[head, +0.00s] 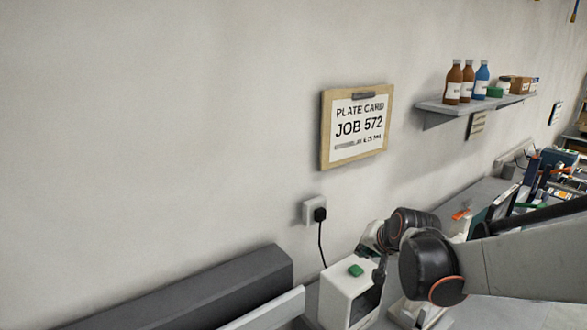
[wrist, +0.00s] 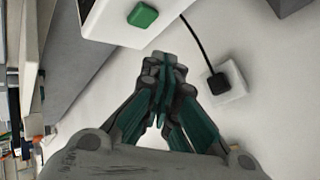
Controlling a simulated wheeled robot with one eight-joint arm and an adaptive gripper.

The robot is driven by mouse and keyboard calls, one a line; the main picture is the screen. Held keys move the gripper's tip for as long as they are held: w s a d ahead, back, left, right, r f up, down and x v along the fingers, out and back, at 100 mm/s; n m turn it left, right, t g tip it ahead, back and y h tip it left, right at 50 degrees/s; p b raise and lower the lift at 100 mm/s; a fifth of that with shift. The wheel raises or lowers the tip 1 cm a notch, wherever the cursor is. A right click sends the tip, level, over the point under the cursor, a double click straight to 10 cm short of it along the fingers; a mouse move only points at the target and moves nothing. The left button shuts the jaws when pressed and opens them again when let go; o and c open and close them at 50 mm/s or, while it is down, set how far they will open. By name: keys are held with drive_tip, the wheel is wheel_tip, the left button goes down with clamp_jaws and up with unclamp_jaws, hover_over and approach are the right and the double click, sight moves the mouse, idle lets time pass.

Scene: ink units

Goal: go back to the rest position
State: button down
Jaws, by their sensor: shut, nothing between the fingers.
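My gripper (wrist: 163,62) shows in the wrist view with its fingers together and nothing between them. In that view it is close to a white box (wrist: 100,22) with a green button (wrist: 143,15) on it. In the head view my gripper (head: 379,275) is small and partly hidden by my arm. It is just right of the green button (head: 356,270) on top of the white box (head: 338,296). I cannot tell whether it touches the box.
A black plug sits in a wall socket (head: 308,212), its cord running down behind the box. A clipboard (head: 325,150) hangs above. A shelf (head: 452,106) holds bottles. A dark grey block (head: 215,290) lies along the wall at left. A cluttered bench extends right.

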drive_tip(key=s+f+n+b, duration=0.3)
drive_tip(key=s+b, duration=0.3)
drive_tip(key=s, duration=0.7)
drive_tip(key=s+f+n+g+h+b, duration=0.1)
drive_tip(key=s+f+n+b, duration=0.2)
drive_tip(key=s, duration=1.1)
wheel_tip(320, 180, down, 4)
drive_tip(key=b, duration=0.3)
drive_tip(key=shift+a+r+g+b, duration=0.2)
drive_tip(key=shift+a+g+b, duration=0.1)
drive_tip(key=shift+b, duration=0.05)
